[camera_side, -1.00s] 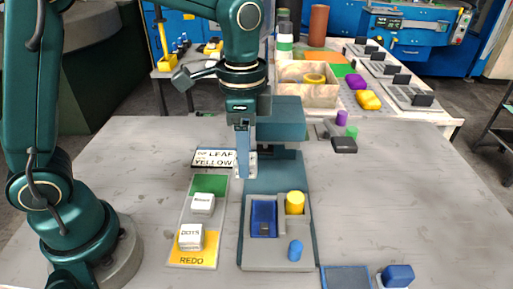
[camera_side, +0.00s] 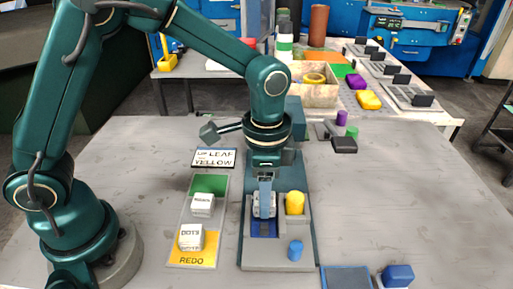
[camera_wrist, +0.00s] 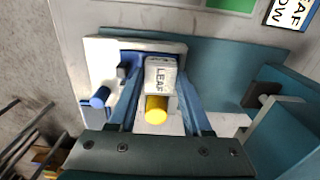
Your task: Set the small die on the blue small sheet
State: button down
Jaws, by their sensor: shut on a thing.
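A small white die (camera_side: 264,205) marked LEAF is between the fingers of my gripper (camera_side: 264,193), which is shut on it. The die also shows in the wrist view (camera_wrist: 160,75), between both fingers. A blue sheet (camera_side: 264,229) lies in the grey press bed (camera_side: 268,262). The die is over the sheet and hides its far part. I cannot tell whether the die touches the sheet.
A yellow cylinder (camera_side: 295,203) stands right beside the die, and a blue cylinder (camera_side: 295,250) is at the bed's near right. Two white dies sit on the green-and-yellow board (camera_side: 209,229) to the left. The table at right (camera_side: 420,210) is mostly clear.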

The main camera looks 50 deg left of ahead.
jog(key=c, duration=0.6)
grip_release()
jog(key=shift+f, duration=0.1)
notch_tip(320, 180, up, 12)
jog(key=f, duration=0.1)
jog(key=s+a+n+t, duration=0.5)
jog(key=s+a+n, duration=0.4)
jog(key=s, duration=0.2)
jog(key=shift+a+t, duration=0.15)
jog(key=shift+t, duration=0.15)
jog(key=shift+s, duration=0.1)
